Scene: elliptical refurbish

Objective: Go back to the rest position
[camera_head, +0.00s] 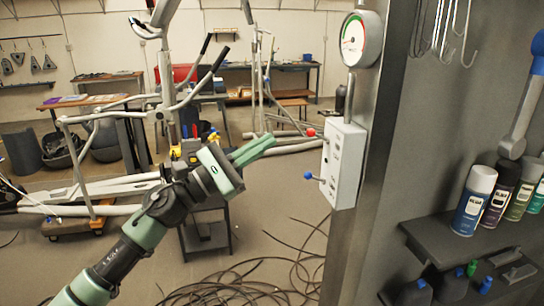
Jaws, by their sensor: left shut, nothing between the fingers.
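My left gripper (255,149) is at the end of my green and black left arm, which comes in from the lower left. Its green fingers are together and empty, pointing right and slightly up. They are a little left of a white control box (344,165) and look apart from it. The box has a lever with a red knob (311,132) and a lever with a blue knob (308,176). My right gripper does not show.
A round gauge (358,40) is above the box on a grey post. Spray cans (473,200) stand on a dark shelf (440,236) at right. An elliptical machine frame (100,187) stands behind my arm at left. Cables (250,285) lie on the floor.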

